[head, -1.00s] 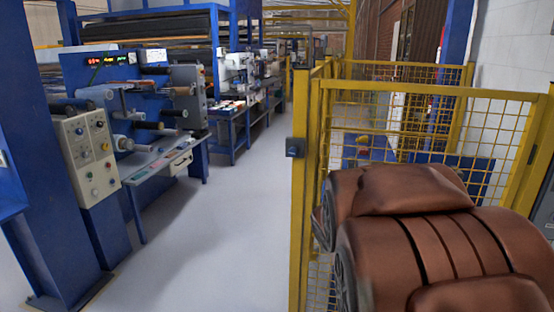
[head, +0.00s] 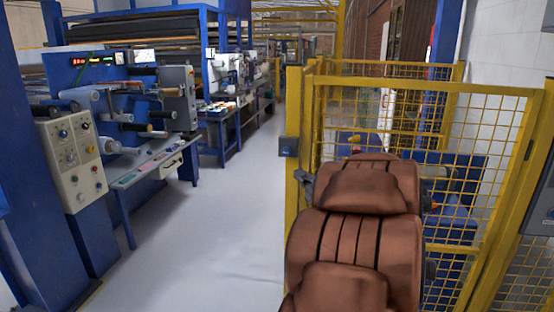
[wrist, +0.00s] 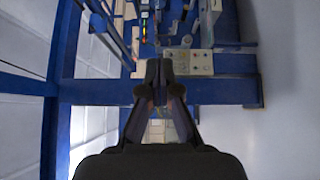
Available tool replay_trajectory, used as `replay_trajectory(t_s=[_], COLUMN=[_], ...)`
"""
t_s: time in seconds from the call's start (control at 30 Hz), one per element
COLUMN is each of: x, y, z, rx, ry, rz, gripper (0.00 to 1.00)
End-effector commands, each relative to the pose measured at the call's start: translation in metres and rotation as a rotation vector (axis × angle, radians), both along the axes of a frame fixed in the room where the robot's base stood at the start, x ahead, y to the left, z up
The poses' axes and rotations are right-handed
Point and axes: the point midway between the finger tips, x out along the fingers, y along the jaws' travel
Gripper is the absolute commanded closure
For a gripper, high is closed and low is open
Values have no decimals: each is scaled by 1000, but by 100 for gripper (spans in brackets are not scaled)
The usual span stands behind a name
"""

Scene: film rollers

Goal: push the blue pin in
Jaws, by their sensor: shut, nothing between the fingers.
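I cannot pick out a blue pin for certain. The beige control panel (head: 72,160) at the left of the head view carries several knobs and buttons, and a small blue knob (head: 63,134) sits near its top. The panel also shows in the wrist view (wrist: 200,63), right of and beyond my fingertips, its controls too small to tell apart. My gripper (wrist: 158,66) is shut and empty in the wrist view, with a gap between it and the panel. The gripper does not show in the head view; a brown, padded part, likely my arm, fills the lower right there.
The blue machine (head: 100,85) with rollers and a work shelf (head: 150,165) stands beside the panel. A blue column (head: 40,215) stands at the far left. A yellow mesh fence (head: 292,185) runs on the right. Clear pale floor (head: 215,225) lies between.

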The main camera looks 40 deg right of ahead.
Motion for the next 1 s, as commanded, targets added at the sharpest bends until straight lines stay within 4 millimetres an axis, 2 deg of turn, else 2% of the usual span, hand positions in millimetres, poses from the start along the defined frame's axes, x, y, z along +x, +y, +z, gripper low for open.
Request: replay_trajectory(t_s=[0.13, 0.27, 0.9, 1.0], x=[0, 9, 96, 98], y=[-5, -10, -31, -41], z=[1, 2, 5, 6], rx=[-9, -7, -7, -7], ry=[-7, -8, -7, -6], rz=[4, -1, 0, -2], gripper=[100, 100, 100, 100])
